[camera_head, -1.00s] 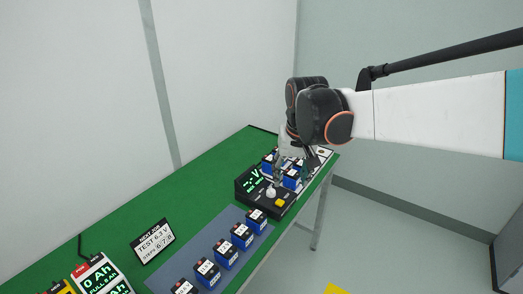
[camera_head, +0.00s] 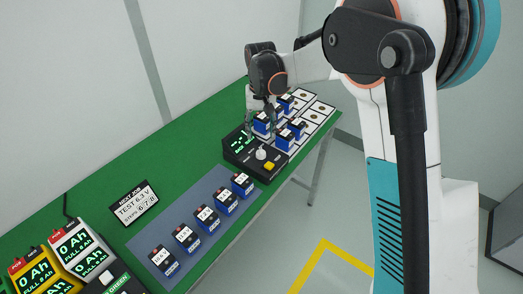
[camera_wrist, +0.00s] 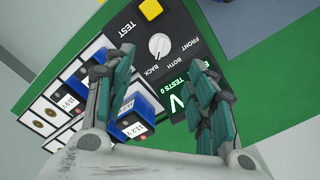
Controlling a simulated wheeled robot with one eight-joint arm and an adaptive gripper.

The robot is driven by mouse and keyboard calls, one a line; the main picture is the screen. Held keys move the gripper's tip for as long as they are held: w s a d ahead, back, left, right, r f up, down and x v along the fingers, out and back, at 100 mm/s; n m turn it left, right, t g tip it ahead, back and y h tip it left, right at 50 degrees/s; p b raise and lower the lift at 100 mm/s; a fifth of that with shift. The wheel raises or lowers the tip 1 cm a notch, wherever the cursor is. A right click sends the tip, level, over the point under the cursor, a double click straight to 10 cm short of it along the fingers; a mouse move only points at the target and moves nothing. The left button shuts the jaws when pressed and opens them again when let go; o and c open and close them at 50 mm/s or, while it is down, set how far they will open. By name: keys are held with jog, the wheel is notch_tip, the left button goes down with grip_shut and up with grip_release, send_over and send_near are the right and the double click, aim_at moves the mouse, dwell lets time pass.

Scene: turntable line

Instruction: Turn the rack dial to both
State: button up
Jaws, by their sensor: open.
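The rack dial (camera_wrist: 159,46) is a round white knob on the black rack panel (camera_wrist: 190,27). FRONT, BOTH and BACK are printed around it. Its ridge seems to point at or near BACK, but the mark is too small to be sure. The dial also shows in the head view (camera_head: 261,153), in front of the dark display. My gripper (camera_wrist: 166,60) is open, with its green-padded fingers spread apart and nothing between them. The dial appears between and beyond the fingertips, apart from them. In the head view the gripper (camera_head: 250,125) hangs behind the panel, near the display.
A yellow button (camera_wrist: 150,9) marked TEST sits beside the dial. Blue batteries (camera_wrist: 137,124) stand in the white-slotted rack close to the left finger. A row of batteries (camera_head: 207,218) stands on a blue mat (camera_head: 152,236). Chargers (camera_head: 80,250) stand at the near left.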

aim_at(261, 150)
notch_tip(261, 150, down, 10)
jog(key=b, duration=0.3)
jog(key=shift+f, duration=0.1)
jog(key=c, duration=1.1)
